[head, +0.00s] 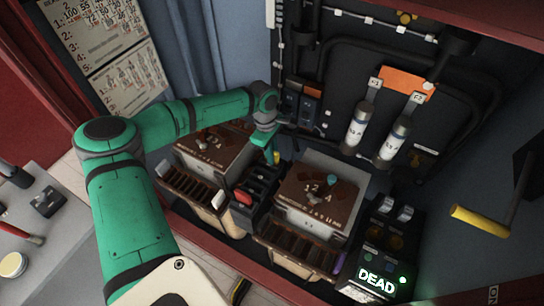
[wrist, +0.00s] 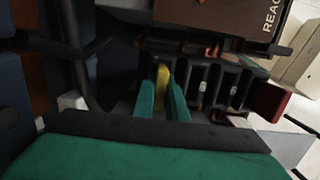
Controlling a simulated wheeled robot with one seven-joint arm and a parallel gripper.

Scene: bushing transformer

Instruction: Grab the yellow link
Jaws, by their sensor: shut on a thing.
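The yellow link (wrist: 161,77) shows in the wrist view as a narrow upright strip between the two green fingers of my gripper (wrist: 164,90). The fingers are shut on it. Its lower end is hidden between the fingers. It sits at one end of a black slotted holder (wrist: 222,82), and I cannot tell whether it is still seated in a slot. In the head view my gripper (head: 271,156) points down between the two brown-topped boxes, with a small bit of yellow beside it.
Brown-topped boxes stand left (head: 215,148) and right (head: 318,190) of my gripper, close by. Behind are a dark panel with cables and two white cylinders (head: 357,128). A lit "DEAD" unit (head: 378,281) and a yellow handle (head: 480,220) are at right.

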